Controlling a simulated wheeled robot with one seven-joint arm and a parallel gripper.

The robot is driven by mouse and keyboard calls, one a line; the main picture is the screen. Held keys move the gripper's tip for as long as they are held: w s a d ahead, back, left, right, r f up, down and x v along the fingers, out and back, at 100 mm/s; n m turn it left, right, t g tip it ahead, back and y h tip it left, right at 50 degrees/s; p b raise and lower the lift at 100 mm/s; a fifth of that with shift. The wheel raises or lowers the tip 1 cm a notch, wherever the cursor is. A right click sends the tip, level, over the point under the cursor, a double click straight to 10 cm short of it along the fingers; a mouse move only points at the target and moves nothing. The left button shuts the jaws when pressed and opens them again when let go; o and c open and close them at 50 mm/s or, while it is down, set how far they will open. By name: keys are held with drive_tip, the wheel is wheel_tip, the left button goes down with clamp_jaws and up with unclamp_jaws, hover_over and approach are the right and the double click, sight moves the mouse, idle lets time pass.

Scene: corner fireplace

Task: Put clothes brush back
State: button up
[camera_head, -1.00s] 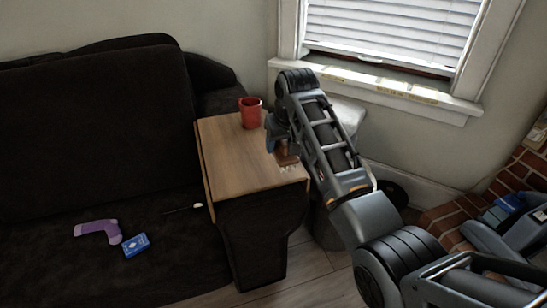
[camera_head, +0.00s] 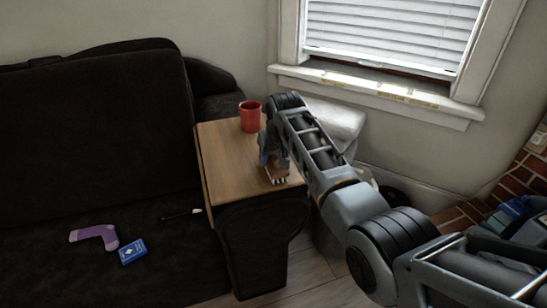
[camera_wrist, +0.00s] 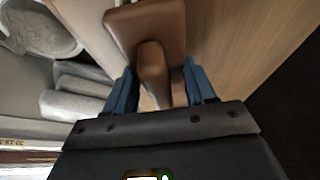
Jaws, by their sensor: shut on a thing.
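The clothes brush (camera_head: 281,174) is brown with pale bristles pointing down. My gripper (camera_head: 273,157) is shut on it, just over the front right part of the wooden armrest top (camera_head: 235,168). In the wrist view, the brush (camera_wrist: 150,28) shows its brown body, with a raised grip between the blue fingers of my gripper (camera_wrist: 158,85). The bristles are at or very near the wood; I cannot tell whether they touch it.
A red mug (camera_head: 250,117) stands on the wooden top behind my gripper. A purple sock-like item (camera_head: 95,236), a blue card box (camera_head: 132,251) and a thin dark stick with a white end (camera_head: 182,214) lie on the dark sofa (camera_head: 95,130). The wood's left side is clear.

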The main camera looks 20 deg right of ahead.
drive_tip(key=shift+f, duration=0.1)
drive_tip(key=shift+f, duration=0.1)
drive_tip(key=o, duration=1)
drive_tip(key=p+v, duration=0.2)
drive_tip(key=v, duration=1)
drive_tip(key=shift+r+p, duration=0.25)
drive_tip(key=shift+p, duration=0.1)
drive_tip(key=shift+f, duration=0.1)
